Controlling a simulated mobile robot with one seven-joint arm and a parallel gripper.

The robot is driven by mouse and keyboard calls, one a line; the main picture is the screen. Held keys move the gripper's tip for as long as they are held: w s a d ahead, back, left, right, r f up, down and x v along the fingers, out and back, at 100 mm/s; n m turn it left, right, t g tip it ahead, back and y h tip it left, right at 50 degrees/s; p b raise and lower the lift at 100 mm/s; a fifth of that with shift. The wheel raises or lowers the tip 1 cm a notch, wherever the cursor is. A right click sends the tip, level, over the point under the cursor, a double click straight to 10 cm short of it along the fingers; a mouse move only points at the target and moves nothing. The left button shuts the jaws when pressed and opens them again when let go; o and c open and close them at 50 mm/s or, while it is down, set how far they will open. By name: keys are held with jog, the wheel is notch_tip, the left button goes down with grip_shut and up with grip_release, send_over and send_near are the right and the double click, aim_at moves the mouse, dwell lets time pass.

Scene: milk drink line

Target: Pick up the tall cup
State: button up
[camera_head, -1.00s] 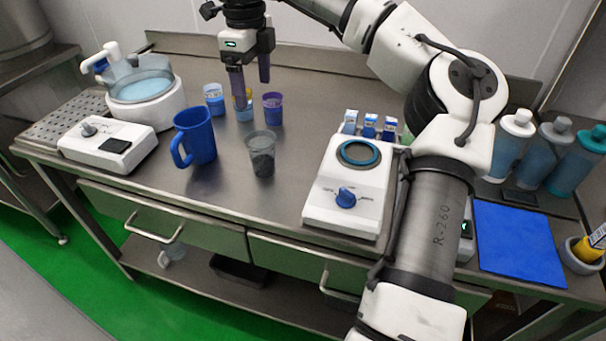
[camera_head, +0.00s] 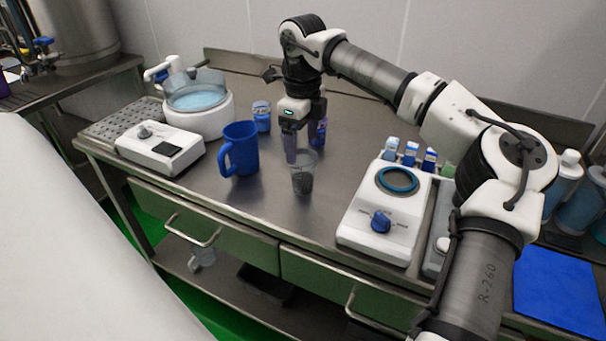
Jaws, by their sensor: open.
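A tall, clear grey cup (camera_head: 302,180) stands upright on the steel counter, right of a blue jug. I take it for the tall cup. My gripper (camera_head: 304,146) is open and points down just above and behind this cup. Its left finger (camera_head: 291,148) shows close to the cup's rim; I cannot tell whether they touch. A purple cup (camera_head: 318,136) stands behind the gripper and is partly hidden by it.
The blue jug (camera_head: 242,150) stands close on the left. A small blue cup (camera_head: 261,117) is behind it. A white device with a dial (camera_head: 380,212) stands to the right, with small cartons (camera_head: 411,153) behind. The steel counter (camera_head: 262,208) in front is clear.

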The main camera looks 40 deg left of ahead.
aim_at(303, 156)
notch_tip(303, 156, down, 5)
jog(key=shift+p, duration=0.6)
jog(key=c, duration=1.3)
jog(key=shift+c, duration=0.2)
jog(key=shift+r, duration=0.15)
notch_tip(303, 156, up, 20)
jog(key=shift+b, duration=0.45)
jog(key=shift+w, duration=0.1)
